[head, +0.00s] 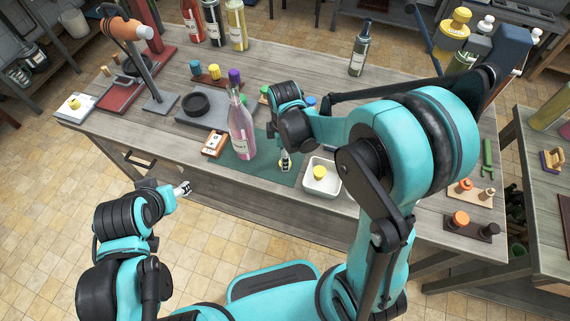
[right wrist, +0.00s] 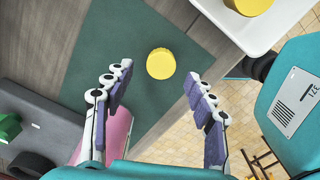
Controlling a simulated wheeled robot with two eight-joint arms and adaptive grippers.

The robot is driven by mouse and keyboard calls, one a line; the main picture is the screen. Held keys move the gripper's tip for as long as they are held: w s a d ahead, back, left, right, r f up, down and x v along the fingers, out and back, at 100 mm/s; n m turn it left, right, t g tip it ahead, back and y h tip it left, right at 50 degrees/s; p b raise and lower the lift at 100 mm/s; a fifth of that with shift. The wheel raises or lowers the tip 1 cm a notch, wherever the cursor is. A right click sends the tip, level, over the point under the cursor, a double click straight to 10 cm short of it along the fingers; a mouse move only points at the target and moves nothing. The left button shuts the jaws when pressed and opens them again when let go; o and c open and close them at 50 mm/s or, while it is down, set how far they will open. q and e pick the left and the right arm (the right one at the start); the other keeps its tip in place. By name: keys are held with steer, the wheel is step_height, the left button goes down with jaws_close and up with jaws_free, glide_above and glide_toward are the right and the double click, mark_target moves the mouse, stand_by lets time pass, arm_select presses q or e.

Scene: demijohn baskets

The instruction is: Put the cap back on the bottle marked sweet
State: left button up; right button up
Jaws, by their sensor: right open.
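A clear bottle of pink liquid (head: 241,137) stands upright on the green mat (head: 262,170); its label is too small to read. A purple cap (head: 234,76) shows at its top edge; I cannot tell whether it is on the neck or behind it. A yellow cap (right wrist: 161,63) lies on the mat. My right gripper (head: 285,160) is open above the mat, right of the bottle. In the right wrist view its fingertips (right wrist: 157,76) are either side of the yellow cap, apart from it. My left gripper (head: 183,188) is in front of the table; its jaw state is unclear.
A white tray (head: 308,186) right of the mat holds another yellow cap (head: 320,172). A small wooden block (head: 214,144) stands left of the bottle, and a grey stand with a black ring (head: 196,104) behind it. A dark bottle (head: 359,52) stands at the back.

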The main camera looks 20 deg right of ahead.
step_height(320, 180, down, 3)
steer(key=shift+f+b, duration=0.2)
steer(key=shift+b, duration=0.25)
steer(key=shift+s+d, duration=0.1)
steer(key=c, duration=0.9)
steer(key=shift+o, duration=0.2)
steer(key=shift+r, duration=0.15)
